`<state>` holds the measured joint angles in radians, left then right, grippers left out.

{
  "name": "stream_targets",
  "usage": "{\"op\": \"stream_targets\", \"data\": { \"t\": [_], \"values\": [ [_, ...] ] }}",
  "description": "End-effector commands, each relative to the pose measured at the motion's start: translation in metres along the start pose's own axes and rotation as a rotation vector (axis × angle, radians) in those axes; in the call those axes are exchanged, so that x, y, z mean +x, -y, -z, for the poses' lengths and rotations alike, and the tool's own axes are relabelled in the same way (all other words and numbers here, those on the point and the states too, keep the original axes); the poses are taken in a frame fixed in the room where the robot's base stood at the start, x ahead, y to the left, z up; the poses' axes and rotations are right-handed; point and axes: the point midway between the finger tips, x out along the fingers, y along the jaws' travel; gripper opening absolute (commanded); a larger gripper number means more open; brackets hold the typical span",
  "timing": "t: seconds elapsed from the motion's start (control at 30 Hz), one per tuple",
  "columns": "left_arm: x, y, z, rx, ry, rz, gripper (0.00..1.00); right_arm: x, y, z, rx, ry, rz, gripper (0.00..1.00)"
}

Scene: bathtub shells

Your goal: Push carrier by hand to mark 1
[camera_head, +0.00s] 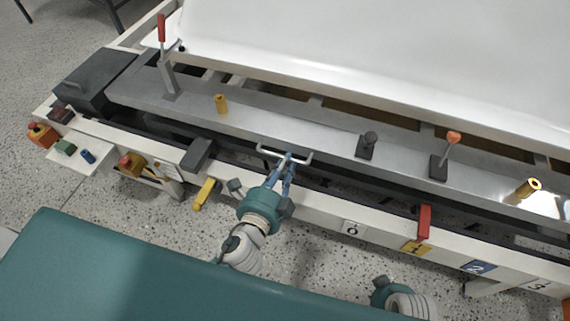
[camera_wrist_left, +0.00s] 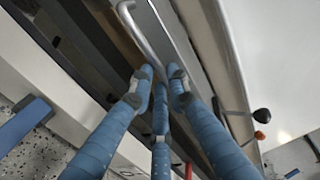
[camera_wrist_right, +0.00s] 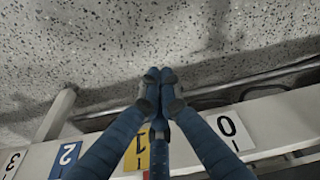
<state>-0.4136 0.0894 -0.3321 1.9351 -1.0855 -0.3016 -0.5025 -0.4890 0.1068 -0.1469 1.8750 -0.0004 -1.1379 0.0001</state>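The carrier (camera_head: 330,133) is a long grey metal plate along the bench, with a metal handle (camera_head: 262,152) on its near edge. My left gripper (camera_head: 287,160) is at this handle. In the left wrist view, its fingertips (camera_wrist_left: 161,80) are apart, and the handle bar (camera_wrist_left: 140,33) runs toward the gap between them; firm contact cannot be told. The mark 1 plate (camera_head: 414,247) is yellow, on the front rail right of my left gripper. It also shows in the right wrist view (camera_wrist_right: 137,152). My right gripper (camera_wrist_right: 159,80) has its fingertips together, empty, above the floor.
White mark 0 (camera_head: 352,228), blue mark 2 (camera_head: 478,267) and white mark 3 (camera_head: 537,284) line the front rail (camera_head: 325,219). A red piece (camera_head: 424,222) stands above mark 1. A white tub shell (camera_head: 400,45) lies behind. A yellow piece (camera_head: 204,194) projects at left.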

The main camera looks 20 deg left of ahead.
Motion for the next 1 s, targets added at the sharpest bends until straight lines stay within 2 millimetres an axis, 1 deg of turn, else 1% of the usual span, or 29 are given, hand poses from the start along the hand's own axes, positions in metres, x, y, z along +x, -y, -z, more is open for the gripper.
{"op": "stream_targets", "data": {
  "t": [0.13, 0.23, 0.3, 0.4, 0.5, 0.53, 0.6, 0.63, 0.9, 1.0],
  "values": [
    [0.000, -0.001, 0.003, -0.002, 0.000, -0.001, 0.00, 0.001, 0.000, 0.000, 0.000, 0.001, 0.000, 0.00],
    [0.000, -0.002, 0.014, -0.005, -0.001, -0.001, 0.00, 0.001, 0.000, -0.001, 0.000, 0.004, 0.000, 0.00],
    [0.000, -0.001, 0.021, -0.005, -0.004, -0.001, 0.00, -0.004, 0.000, 0.002, 0.001, 0.001, 0.000, 0.00],
    [-0.001, -0.001, 0.023, -0.003, -0.009, -0.001, 0.00, -0.011, 0.001, 0.008, 0.001, -0.012, 0.001, 0.00],
    [-0.001, -0.001, 0.023, -0.003, -0.011, -0.001, 0.00, -0.011, 0.000, 0.009, 0.002, -0.013, 0.001, 0.00],
    [-0.001, -0.001, 0.023, -0.003, -0.011, -0.001, 0.18, -0.011, 0.000, 0.008, 0.002, -0.013, 0.000, 0.00],
    [-0.001, -0.001, 0.022, -0.003, -0.010, -0.001, 0.32, -0.010, 0.000, 0.007, 0.002, -0.009, 0.000, 0.00],
    [-0.001, -0.001, 0.022, -0.003, -0.009, -0.001, 0.35, -0.009, -0.001, 0.006, 0.003, -0.007, -0.001, 0.00],
    [-0.001, -0.001, 0.019, -0.001, -0.003, 0.000, 0.35, -0.008, -0.002, 0.002, 0.002, -0.003, -0.003, 0.00],
    [-0.006, -0.001, 0.019, -0.002, -0.002, -0.001, 0.35, -0.008, -0.003, 0.002, 0.001, -0.003, -0.003, 0.00]
  ]
}}
